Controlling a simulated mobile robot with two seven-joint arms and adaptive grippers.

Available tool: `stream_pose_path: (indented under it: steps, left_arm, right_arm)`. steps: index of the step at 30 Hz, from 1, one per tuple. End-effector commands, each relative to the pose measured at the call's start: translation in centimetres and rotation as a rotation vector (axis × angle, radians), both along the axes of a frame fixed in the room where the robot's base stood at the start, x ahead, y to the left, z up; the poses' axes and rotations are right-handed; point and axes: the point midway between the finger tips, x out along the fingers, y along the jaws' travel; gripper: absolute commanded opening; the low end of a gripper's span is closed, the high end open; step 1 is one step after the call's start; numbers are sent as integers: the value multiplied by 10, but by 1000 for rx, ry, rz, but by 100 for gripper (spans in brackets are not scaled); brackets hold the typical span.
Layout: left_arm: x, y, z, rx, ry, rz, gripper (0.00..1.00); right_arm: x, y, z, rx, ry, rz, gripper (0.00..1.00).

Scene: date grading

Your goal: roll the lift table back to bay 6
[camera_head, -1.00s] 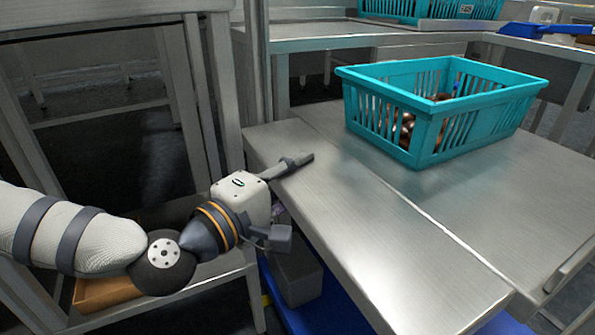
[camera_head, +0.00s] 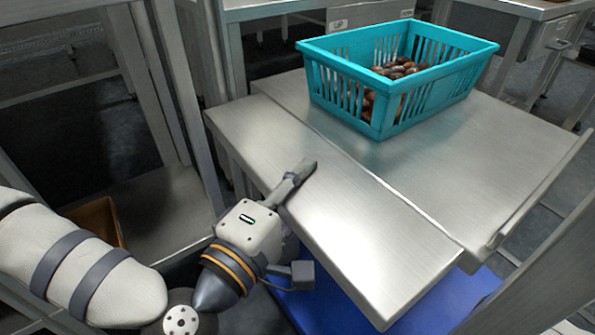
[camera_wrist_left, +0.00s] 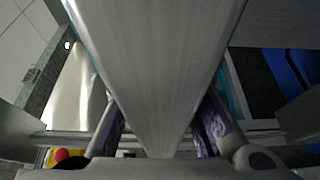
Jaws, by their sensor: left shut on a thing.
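The lift table (camera_head: 430,190) has a flat brushed-steel top in two sections and a blue base (camera_head: 350,305) low beneath it. My left gripper (camera_head: 293,182) is at the left edge of the top, with one finger lying over the surface and the other hidden below. In the left wrist view my left gripper (camera_wrist_left: 162,128) has a purple-tinted finger on each side of a grey metal plate and is shut on this edge. A turquoise slatted basket (camera_head: 345,72) holding brown dates (camera_head: 393,70) stands on the far part of the top. My right gripper is out of view. I cannot make out a bay 6 marking.
A steel rack (camera_head: 160,80) stands close along the left, with a brown box (camera_head: 98,218) on its low shelf. Steel benches (camera_head: 505,20) stand behind. A grey panel (camera_head: 555,260) rises at the lower right. A red button (camera_wrist_left: 61,154) shows in the left wrist view.

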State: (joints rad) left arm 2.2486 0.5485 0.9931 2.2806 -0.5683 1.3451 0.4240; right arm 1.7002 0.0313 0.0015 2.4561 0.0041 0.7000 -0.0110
Motion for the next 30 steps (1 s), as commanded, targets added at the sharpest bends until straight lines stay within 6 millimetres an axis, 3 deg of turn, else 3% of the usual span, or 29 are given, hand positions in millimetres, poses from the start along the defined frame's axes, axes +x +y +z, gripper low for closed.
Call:
stream_pose_path:
  steps: [21, 29, 30]
  left_arm:
    - [-100, -72, -2, 7, 16, -30, 0]
    - [-105, -75, -4, 7, 17, -26, 0]
    - [-105, -75, -4, 8, 18, -26, 27]
  right_arm:
    - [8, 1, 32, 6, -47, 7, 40]
    - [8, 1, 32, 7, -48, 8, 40]
    - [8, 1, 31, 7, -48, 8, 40]
